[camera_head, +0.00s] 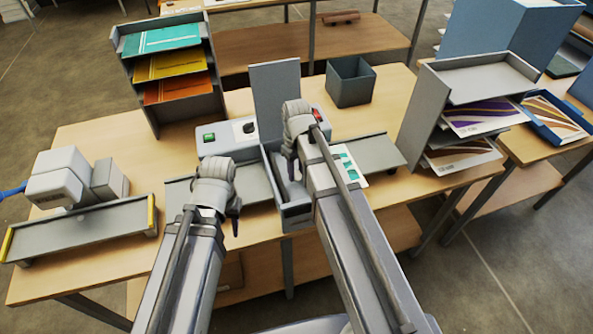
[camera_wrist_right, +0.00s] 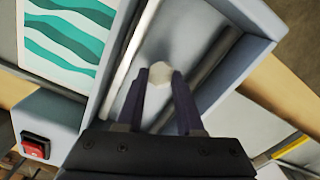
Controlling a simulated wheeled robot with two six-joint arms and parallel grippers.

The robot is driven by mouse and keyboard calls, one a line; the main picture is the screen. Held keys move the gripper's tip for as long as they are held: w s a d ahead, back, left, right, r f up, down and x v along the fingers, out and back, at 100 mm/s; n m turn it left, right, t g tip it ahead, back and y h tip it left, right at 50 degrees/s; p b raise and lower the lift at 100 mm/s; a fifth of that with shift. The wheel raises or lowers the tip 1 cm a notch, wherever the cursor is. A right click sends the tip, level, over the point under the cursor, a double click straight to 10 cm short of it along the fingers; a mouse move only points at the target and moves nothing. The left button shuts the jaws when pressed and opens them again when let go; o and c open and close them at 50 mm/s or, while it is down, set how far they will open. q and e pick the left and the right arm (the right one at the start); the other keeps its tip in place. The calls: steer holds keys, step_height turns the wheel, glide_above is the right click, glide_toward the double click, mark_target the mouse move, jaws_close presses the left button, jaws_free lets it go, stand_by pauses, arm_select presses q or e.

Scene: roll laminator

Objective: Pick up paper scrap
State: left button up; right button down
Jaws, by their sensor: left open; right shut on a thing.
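A small whitish paper scrap (camera_wrist_right: 160,72) shows between the fingertips of my right gripper (camera_wrist_right: 161,80) in the right wrist view. That gripper is shut on the scrap, inside the grey channel of the laminator (camera_wrist_right: 206,40). In the head view my right gripper (camera_head: 294,168) points down over the open middle of the laminator (camera_head: 217,139); the scrap is hidden there. My left gripper (camera_head: 235,222) is open, pointing down near the front edge of the laminator's left side. I see nothing between its fingers.
A teal-striped sheet (camera_head: 347,163) lies on the laminator's right tray (camera_head: 380,153). A dark open bin (camera_head: 350,82) stands behind it. A paper trimmer (camera_head: 85,230) sits at left, a sorter (camera_head: 165,60) with coloured sheets behind, and another rack (camera_head: 430,110) at right.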

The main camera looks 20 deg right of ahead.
mark_target(296, 173)
step_height(296, 173, up, 8)
steer(key=p, duration=0.7)
